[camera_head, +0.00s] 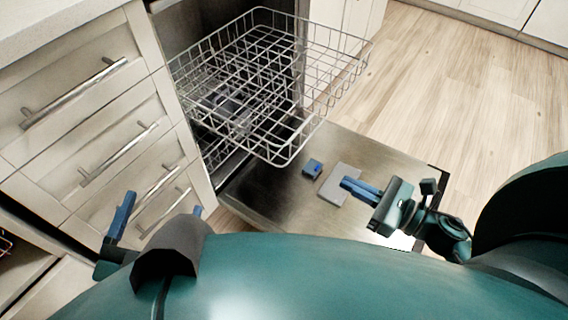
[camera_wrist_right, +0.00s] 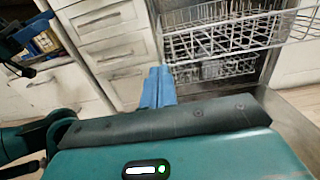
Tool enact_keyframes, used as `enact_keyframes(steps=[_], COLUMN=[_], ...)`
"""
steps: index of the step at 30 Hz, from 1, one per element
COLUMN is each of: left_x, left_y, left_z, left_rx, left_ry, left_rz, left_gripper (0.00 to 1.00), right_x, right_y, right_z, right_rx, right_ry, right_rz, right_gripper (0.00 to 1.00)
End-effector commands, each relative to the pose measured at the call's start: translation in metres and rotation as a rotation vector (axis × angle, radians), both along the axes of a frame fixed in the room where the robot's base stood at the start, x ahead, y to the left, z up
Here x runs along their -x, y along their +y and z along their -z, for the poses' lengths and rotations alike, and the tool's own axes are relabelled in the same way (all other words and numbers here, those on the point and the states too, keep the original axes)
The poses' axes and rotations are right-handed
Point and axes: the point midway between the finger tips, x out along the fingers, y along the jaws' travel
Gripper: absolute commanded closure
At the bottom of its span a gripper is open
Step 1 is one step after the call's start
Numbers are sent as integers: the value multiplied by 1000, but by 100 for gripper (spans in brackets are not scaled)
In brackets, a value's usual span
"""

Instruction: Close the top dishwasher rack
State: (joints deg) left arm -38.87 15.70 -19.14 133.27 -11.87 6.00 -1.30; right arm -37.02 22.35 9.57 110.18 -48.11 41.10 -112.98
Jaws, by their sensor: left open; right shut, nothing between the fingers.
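The top dishwasher rack (camera_head: 280,140) is a silver wire basket, pulled out of the dishwasher over its lowered door (camera_head: 262,192). The rack also shows in the right wrist view (camera_wrist_right: 230,38), beyond the fingers. My right gripper (camera_head: 345,183) is over the open door, in front of the rack and apart from it. Its blue fingers (camera_wrist_right: 158,84) are together with nothing between them. My left gripper (camera_head: 160,211) is at the lower left by the drawers, its blue fingers spread wide and empty. Part of it is hidden behind my own body.
White drawers with bar handles (camera_head: 120,155) stand left of the dishwasher. A lower rack (camera_head: 215,150) sits inside, under the top rack. Wooden floor (camera_head: 450,85) is clear to the right.

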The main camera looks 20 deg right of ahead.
Motion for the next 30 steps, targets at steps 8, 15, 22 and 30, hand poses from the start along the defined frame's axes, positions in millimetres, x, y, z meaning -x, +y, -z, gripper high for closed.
enact_keyframes(steps=[8,15,22,30], left_x=[-1,-1,-1,-1], left_y=[0,-1,-1,-1], left_z=[0,0,1,1], left_rx=[8,14,17,19], left_ry=[1,2,4,5], left_rz=[2,3,3,3], left_gripper=[17,17,17,17], right_x=[-37,-77,-102,-108], right_y=[28,60,79,85], right_z=[-2,-3,-2,-2], right_rx=[-1,-2,-4,-3], right_ry=[-6,-3,0,1], right_rz=[-3,-1,1,1], right_gripper=[100,100,100,100])
